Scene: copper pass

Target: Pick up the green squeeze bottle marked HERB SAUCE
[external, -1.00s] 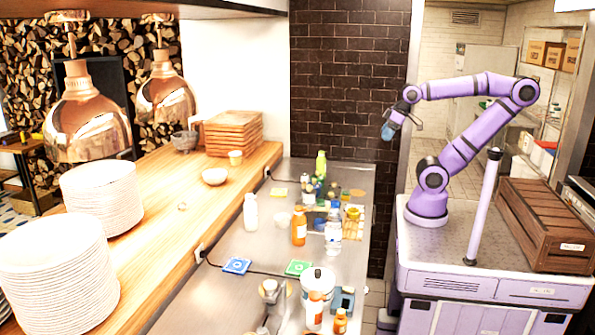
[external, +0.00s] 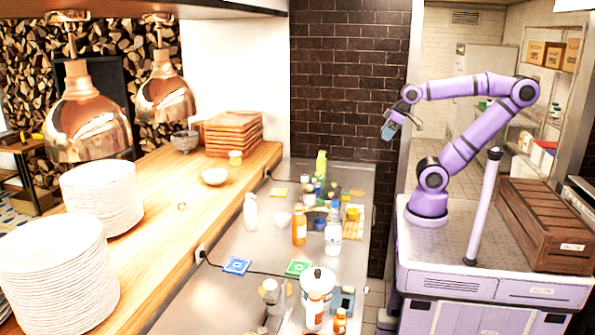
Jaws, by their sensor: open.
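A green squeeze bottle (external: 321,163) stands upright at the far end of the steel counter, behind a group of small jars and bottles. Its label is too small to read, so I cannot tell whether it says HERB SAUCE. My gripper (external: 388,132) is raised in the air to the right of the counter, in front of the dark brick wall.
An orange bottle (external: 299,228), a clear bottle (external: 333,238) and a white bottle (external: 250,211) stand on the steel counter (external: 228,288). A white lidded pot (external: 318,284) is nearer. A wooden crate (external: 545,222) sits on my base. Heat lamps (external: 88,120) hang at left.

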